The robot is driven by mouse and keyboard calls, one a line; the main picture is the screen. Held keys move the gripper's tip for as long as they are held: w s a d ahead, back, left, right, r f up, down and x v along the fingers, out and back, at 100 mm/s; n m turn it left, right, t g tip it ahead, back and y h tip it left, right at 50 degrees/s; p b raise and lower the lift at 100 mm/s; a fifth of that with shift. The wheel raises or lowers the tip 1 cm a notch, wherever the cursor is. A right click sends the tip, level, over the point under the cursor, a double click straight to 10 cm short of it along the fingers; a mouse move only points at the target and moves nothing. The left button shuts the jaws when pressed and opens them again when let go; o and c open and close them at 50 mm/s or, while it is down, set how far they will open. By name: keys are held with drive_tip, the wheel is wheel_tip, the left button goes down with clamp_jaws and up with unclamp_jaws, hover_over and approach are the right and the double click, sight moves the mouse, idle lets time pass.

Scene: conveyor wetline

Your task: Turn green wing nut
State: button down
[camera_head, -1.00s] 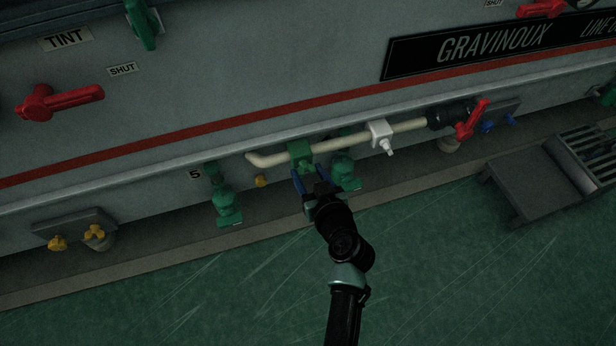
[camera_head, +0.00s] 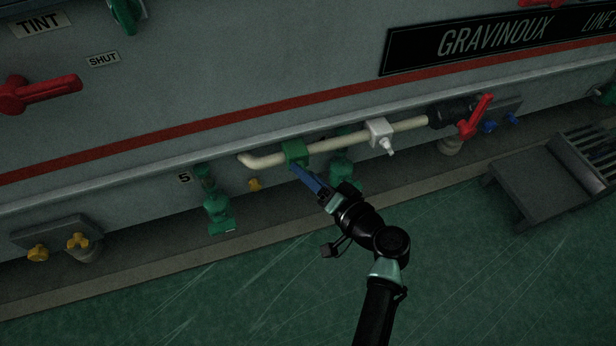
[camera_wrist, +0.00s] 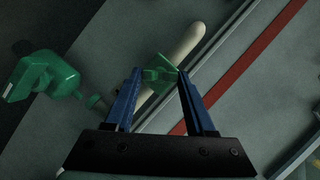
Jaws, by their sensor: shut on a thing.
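A green clamp (camera_head: 296,151) sits on the cream pipe (camera_head: 330,145) low on the machine wall. My gripper (camera_head: 302,171) reaches it from below right, its blue fingers at the clamp's underside. In the wrist view the two blue fingertips (camera_wrist: 158,76) stand on either side of a green piece, the green wing nut (camera_wrist: 158,80), and are shut on it. In the head view the wing nut is hidden by the fingers. How far it is turned cannot be told.
Green valves hang beside the gripper, one on the left (camera_head: 219,212) and one partly behind it (camera_head: 341,171). A white clamp (camera_head: 380,132) and a red lever (camera_head: 475,117) are to the right. A dark step (camera_head: 530,180) stands at right.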

drive_tip(key=shift+f+m+y, duration=0.1)
drive_tip(key=shift+m+y, duration=0.3)
drive_tip(key=shift+m, duration=0.1)
idle(0.3)
drive_tip(key=shift+c, duration=1.2)
unclamp_jaws()
drive_tip(key=shift+d, duration=0.1)
drive_tip(key=p+v, duration=0.6)
drive_tip(key=v, duration=0.7)
